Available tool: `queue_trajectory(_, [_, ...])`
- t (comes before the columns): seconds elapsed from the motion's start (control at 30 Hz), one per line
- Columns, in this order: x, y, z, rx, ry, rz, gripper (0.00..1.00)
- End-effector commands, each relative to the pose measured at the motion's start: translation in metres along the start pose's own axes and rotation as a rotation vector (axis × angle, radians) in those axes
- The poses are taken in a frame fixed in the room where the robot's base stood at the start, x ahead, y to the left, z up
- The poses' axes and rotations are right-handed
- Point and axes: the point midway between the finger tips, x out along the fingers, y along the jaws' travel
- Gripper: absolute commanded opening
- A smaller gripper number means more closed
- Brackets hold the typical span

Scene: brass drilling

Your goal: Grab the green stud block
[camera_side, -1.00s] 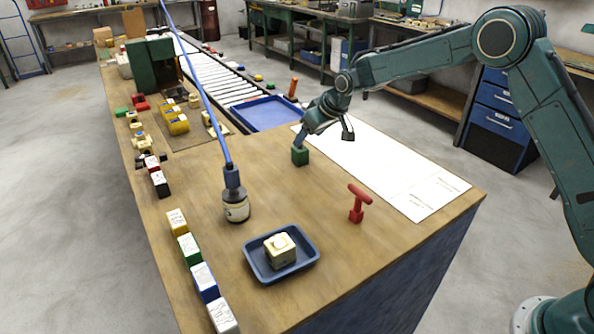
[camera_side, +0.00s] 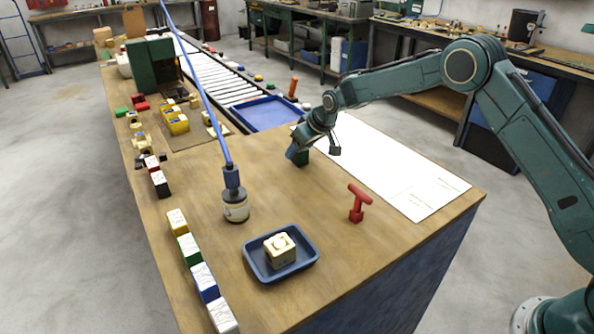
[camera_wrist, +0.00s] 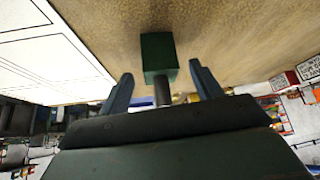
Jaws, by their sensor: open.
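The green stud block (camera_side: 303,159) stands on the wooden bench near the white sheet, partly hidden behind my gripper in the side view. In the wrist view the green block (camera_wrist: 159,55) is upright, centred just beyond the fingertips, with a grey stud or post below it in the picture. My gripper (camera_side: 313,151) is low over the bench at the block. In the wrist view my gripper (camera_wrist: 162,80) has its two blue fingers apart, one to each side of the block's line. Whether either finger touches the block cannot be told.

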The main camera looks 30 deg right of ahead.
Motion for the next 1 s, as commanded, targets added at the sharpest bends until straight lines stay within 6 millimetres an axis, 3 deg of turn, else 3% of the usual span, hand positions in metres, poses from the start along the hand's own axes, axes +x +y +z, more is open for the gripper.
queue_trajectory(0.2, [0.0104,-0.0001,0.0001,0.0,0.0,0.001,0.65])
queue_trajectory(0.67, [0.0104,0.0001,0.0002,0.0,0.0,0.001,0.65])
queue_trajectory(0.77, [0.0104,0.0001,0.0002,0.0,0.0,0.001,0.49])
queue_trajectory(1.0, [0.0105,0.0002,0.0004,0.0,0.0,0.001,0.02])
